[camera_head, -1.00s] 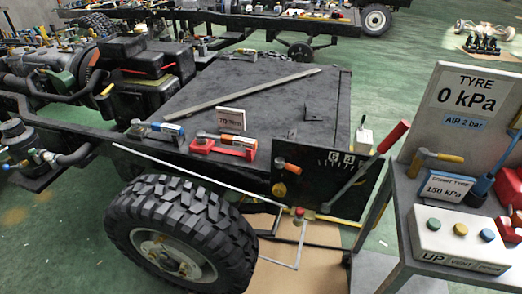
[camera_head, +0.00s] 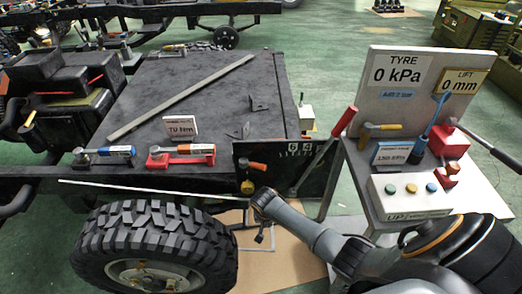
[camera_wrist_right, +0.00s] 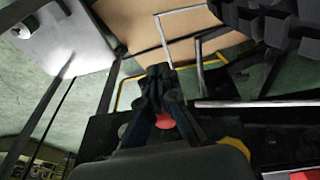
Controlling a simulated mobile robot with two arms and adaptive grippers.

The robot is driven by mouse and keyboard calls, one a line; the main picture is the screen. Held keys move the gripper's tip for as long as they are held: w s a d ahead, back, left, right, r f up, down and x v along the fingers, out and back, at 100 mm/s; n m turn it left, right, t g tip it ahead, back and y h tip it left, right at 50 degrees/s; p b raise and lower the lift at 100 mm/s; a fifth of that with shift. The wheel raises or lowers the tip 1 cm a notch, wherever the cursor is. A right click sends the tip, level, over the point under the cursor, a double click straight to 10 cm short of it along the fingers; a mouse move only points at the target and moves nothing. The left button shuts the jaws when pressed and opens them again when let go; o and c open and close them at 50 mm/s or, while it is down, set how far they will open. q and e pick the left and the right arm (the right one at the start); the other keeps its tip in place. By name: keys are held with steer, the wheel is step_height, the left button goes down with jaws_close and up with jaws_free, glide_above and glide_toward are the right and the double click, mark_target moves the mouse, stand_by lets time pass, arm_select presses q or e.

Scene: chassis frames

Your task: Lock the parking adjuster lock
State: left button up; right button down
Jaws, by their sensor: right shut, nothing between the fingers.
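A black upright plate (camera_head: 281,162) with a number scale stands at the chassis corner. It carries an orange-handled lever (camera_head: 252,165) and a yellow knob (camera_head: 247,187). A long red-handled lever (camera_head: 343,122) rises at its right. I cannot tell which part is the adjuster lock. Contact is unclear. My left gripper is out of view.
A large tyre (camera_head: 150,245) stands left of my right gripper. A thin pale rod (camera_head: 150,189) crosses above it. A grey cart (camera_head: 357,168) with a tyre-pressure sign (camera_head: 400,72) and button box (camera_head: 410,195) stands close on the right.

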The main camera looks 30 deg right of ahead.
steer(key=w+d+r+m+p, duration=0.1)
steer(key=w+r, duration=0.2)
steer(key=r, duration=0.5)
steer(key=w+d+r+m+p, duration=0.1)
steer(key=w+r+m, duration=0.1)
steer(key=w+r, duration=0.35)
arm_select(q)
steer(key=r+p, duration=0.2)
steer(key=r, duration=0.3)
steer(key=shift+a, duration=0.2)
arm_select(e)
step_height(320, 180, up, 17)
steer(key=m+h, duration=0.1)
steer(key=m, duration=0.2)
glide_above(255, 165)
steer(key=s, duration=0.3)
steer(key=shift+w+d, duration=0.15)
steer(key=shift+w, duration=0.05)
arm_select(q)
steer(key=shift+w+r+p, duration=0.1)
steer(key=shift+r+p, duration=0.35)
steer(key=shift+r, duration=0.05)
arm_select(e)
steer(key=x, duration=1)
steer(key=shift+d, duration=0.15)
